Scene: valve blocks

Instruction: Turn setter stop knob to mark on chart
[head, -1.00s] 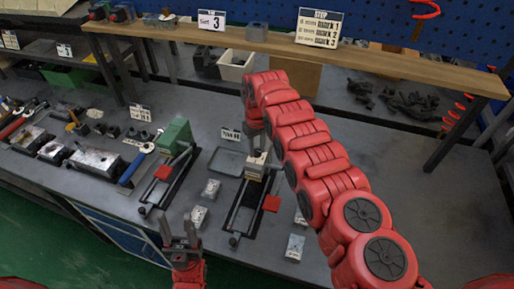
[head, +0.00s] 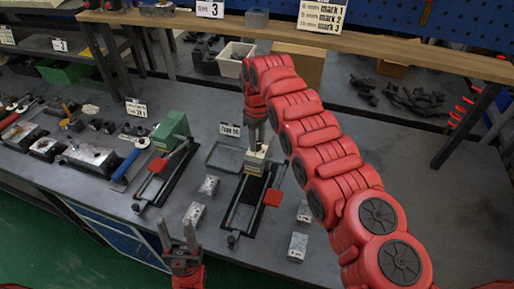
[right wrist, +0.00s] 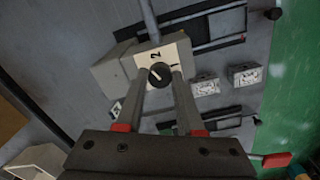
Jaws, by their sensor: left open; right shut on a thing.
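The setter (head: 257,161), a pale block on a black-railed fixture, stands mid-bench in the head view. My right gripper (head: 258,147) points down onto it. In the right wrist view, the black round stop knob (right wrist: 159,74) sits on a white dial face marked 1 and 2. My right gripper's fingers (right wrist: 159,78) stand on both sides of the knob, shut on it. The knob's exact pointer direction is too small to read surely. The chart (head: 322,14) on the shelf shows mark 1, 2 and 3 lines, its top cut off. My left gripper (head: 178,236) is open and empty at the bench front.
A green-blocked fixture (head: 172,130) with a red tab stands left of the setter. A shallow grey tray (head: 224,157) and small metal blocks (head: 298,245) lie nearby. A wooden shelf (head: 390,48) crosses behind. A "3" card (head: 210,9) stands on it.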

